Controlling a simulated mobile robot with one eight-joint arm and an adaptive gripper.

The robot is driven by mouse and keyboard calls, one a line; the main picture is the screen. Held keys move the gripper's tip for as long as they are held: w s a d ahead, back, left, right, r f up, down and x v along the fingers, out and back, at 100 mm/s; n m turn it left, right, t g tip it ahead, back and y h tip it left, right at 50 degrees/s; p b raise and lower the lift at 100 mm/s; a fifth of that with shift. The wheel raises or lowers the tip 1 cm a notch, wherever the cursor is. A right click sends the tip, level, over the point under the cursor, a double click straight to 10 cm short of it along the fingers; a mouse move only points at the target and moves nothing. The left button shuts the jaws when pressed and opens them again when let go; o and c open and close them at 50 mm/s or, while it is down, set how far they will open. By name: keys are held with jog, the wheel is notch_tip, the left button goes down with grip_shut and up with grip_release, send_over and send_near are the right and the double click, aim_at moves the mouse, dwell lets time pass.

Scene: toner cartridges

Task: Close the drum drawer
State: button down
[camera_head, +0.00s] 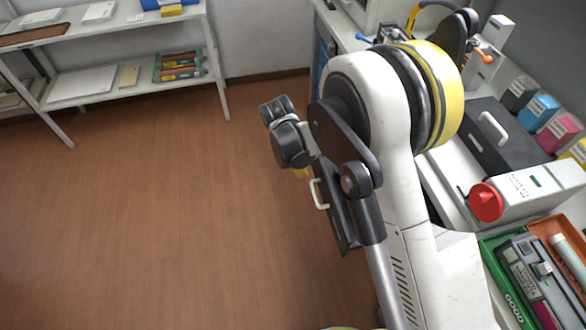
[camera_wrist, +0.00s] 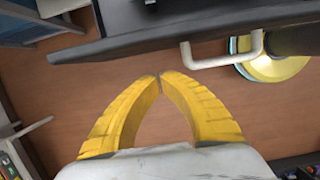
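The drum drawer shows in the head view as a dark front panel (camera_head: 345,232) with a white bar handle (camera_head: 318,193), standing out from the bench over the floor. My arm hides most of the drawer and its inside. In the wrist view the dark drawer front (camera_wrist: 130,42) crosses the top, with its white handle (camera_wrist: 228,62) right of my fingertips. My gripper (camera_wrist: 159,76) has its yellow fingertips together with nothing between them. In the head view my gripper (camera_head: 300,173) is just beyond the handle, near the drawer front; I cannot tell if it touches.
The bench at right holds a black box (camera_head: 480,150) with a handle, several coloured cartridges (camera_head: 539,112), a white unit with a red cap (camera_head: 486,202), a green tray (camera_head: 500,285) and an orange tray (camera_head: 548,228). A shelf (camera_head: 100,35) stands far left. The wooden floor (camera_head: 150,220) is clear.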

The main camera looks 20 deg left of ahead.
jog(key=shift+w+d+r, duration=0.1)
jog(key=shift+w+d, duration=0.2)
jog(key=shift+d, duration=0.25)
jog(key=shift+w+d, duration=0.3)
jog(key=shift+d, duration=0.2)
jog(key=w+d, duration=0.4)
jog(key=d, duration=0.2)
jog(key=w+d+b, duration=0.1)
jog(key=w+d, duration=0.3)
jog(key=d, duration=0.3)
jog(key=w+d, duration=0.4)
jog(key=d, duration=0.2)
jog(key=shift+d, duration=0.35)
